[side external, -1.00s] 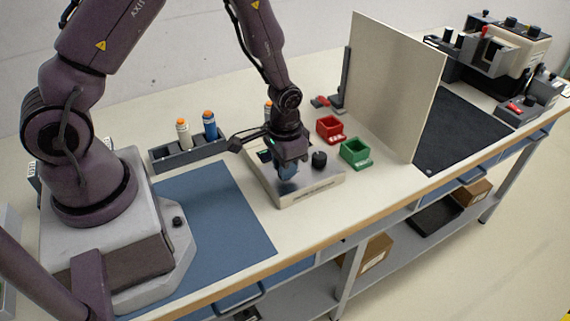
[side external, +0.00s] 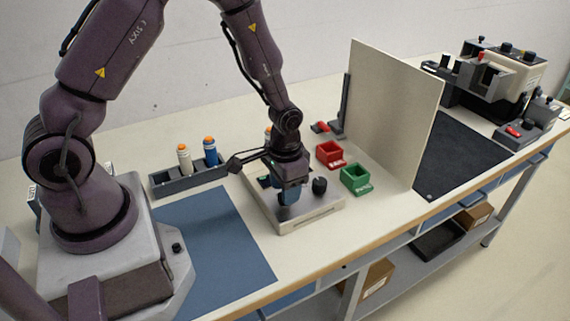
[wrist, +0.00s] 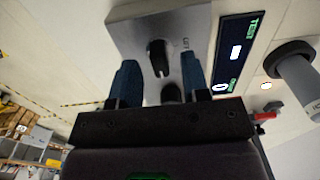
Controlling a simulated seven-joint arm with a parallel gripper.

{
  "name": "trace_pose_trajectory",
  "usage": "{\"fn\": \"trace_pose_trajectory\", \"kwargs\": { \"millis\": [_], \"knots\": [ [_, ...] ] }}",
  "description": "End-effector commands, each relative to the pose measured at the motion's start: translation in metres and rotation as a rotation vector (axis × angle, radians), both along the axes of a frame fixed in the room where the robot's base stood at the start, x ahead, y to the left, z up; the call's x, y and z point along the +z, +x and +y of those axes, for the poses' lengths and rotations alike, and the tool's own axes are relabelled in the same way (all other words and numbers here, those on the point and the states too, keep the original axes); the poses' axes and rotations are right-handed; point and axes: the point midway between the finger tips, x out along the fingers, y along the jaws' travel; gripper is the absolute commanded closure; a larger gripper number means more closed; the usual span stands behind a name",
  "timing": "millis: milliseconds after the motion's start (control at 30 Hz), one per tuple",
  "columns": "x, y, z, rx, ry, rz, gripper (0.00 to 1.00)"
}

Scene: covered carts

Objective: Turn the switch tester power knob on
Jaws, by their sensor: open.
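The switch tester (side external: 300,213) is a low silver box on the bench, with a round black knob (side external: 319,186) on top. My gripper (side external: 290,194) points down over its top, to the left of that knob. In the wrist view my gripper (wrist: 160,65) is open, with blue fingers apart on either side of a black knob (wrist: 157,52) with a pale mark. This knob sits on a silver plate lettered "LIFT". A second dark round part (wrist: 171,92) shows nearer the palm between the fingers. Whether the fingers touch anything cannot be told.
A lit "TEST" panel (wrist: 236,52) lies right of the silver plate. A red bin (side external: 329,155) and a green bin (side external: 355,180) stand right of the tester, before an upright beige board (side external: 395,110). A grey rack (side external: 190,178) with orange-topped bottles stands left. The blue mat (side external: 215,240) is clear.

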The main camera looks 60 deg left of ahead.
Motion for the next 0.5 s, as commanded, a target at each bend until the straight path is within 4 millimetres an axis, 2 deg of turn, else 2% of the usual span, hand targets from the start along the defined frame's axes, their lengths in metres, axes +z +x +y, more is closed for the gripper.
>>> {"fn": "trace_pose_trajectory", "kwargs": {
  "millis": [300,500],
  "knots": [
    [0.07,0.0,0.0,0.0,0.0,-0.006,0.57],
    [0.104,0.0,0.0,0.0,0.001,-0.003,0.57]
  ]
}}
